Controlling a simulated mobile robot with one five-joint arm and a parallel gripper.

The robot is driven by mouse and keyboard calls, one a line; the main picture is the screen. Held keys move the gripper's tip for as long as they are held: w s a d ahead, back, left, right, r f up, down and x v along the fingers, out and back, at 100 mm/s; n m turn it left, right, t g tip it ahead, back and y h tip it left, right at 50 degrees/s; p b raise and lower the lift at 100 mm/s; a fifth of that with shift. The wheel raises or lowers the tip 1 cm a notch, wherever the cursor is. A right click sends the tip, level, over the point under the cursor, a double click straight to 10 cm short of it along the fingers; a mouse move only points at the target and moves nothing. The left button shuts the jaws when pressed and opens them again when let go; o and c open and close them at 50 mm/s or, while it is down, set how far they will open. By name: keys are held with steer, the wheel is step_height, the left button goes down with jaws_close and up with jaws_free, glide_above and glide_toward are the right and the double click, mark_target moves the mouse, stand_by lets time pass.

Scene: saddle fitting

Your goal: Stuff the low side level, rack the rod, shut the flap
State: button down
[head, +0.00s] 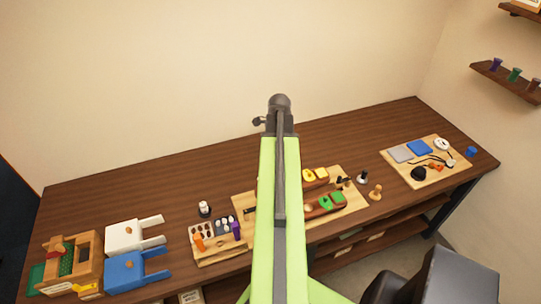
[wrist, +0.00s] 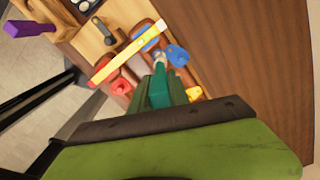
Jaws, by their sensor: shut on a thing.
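In the wrist view my gripper (wrist: 160,68) shows as dark teal fingers pointing at the work board. It is shut on a small pale thing at the tips, mostly hidden. Just ahead of it on the board lie a long yellow bar (wrist: 127,54), a blue piece with holes (wrist: 177,55), a red piece (wrist: 120,88) and a yellow piece (wrist: 194,93). Brown shaped blocks lie under the bar. In the head view the board (head: 352,184) carries brown blocks with yellow and green pieces (head: 325,202). My arm hides its middle and my gripper. I cannot tell the rod or flap apart.
A tan tray (head: 218,258) with dark cups, an orange piece and a purple piece (head: 237,230) stands left of the arm. White (head: 128,236) and blue (head: 130,272) blocks and a wooden box are further left. A board (head: 437,175) with pads lies right. The back table is clear.

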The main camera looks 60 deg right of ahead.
steer(key=shift+f+b, duration=2.6)
steer(key=shift+r, duration=0.1)
steer(key=shift+f+b, duration=1.7)
steer(key=shift+f, duration=0.1)
steer(key=shift+r, duration=0.1)
step_height(320, 180, up, 8)
steer(key=p, duration=0.8)
stand_by(1.1)
